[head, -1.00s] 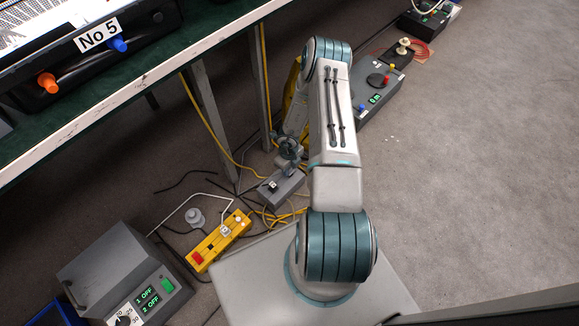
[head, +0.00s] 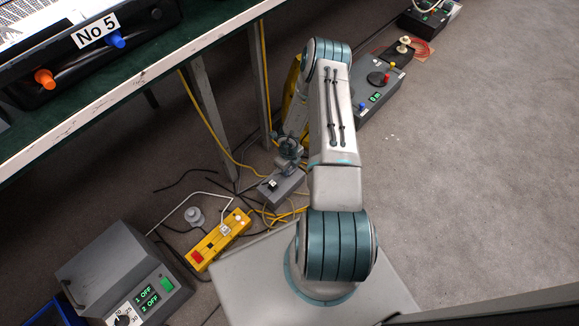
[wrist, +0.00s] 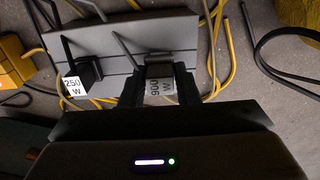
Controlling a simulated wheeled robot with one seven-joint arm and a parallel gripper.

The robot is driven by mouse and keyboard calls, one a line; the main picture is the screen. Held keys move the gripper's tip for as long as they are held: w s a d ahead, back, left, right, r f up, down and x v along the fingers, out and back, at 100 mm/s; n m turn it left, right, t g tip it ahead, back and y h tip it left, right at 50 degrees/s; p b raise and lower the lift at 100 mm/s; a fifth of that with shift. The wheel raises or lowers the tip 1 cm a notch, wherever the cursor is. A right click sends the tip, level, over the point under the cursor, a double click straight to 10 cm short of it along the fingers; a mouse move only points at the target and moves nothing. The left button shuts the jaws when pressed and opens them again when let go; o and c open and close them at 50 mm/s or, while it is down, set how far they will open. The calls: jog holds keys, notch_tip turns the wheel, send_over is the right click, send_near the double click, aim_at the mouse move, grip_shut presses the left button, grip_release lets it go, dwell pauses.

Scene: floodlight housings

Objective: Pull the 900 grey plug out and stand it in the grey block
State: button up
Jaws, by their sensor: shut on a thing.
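The grey block (head: 288,190) lies on the floor below the bench, and fills the upper left of the wrist view (wrist: 100,45). My gripper (wrist: 158,84) is shut on the 900 grey plug (wrist: 158,71), whose light label reads "900 W". The plug is at the block's right part in the wrist view. I cannot tell whether it is seated in the block or just above it. A black plug labelled "250 W" (wrist: 88,70) stands in the block to the left. In the head view my gripper (head: 287,166) hides the 900 plug.
A yellow socket strip (head: 218,240) with a pale plug (head: 225,229) lies nearer me. A grey control box (head: 125,275) stands at the lower left. Bench legs (head: 210,115) and loose yellow and black cables surround the block. Open floor (head: 480,180) is on the right.

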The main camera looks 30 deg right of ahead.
jog(key=shift+f+b, duration=0.35)
jog(key=shift+f, duration=0.25)
jog(key=o, duration=1)
jog(key=shift+o, duration=0.2)
jog(key=shift+r+p, duration=3.15)
jog(key=shift+r, duration=0.45)
jog(key=shift+f, duration=0.1)
jog(key=shift+s, duration=0.1)
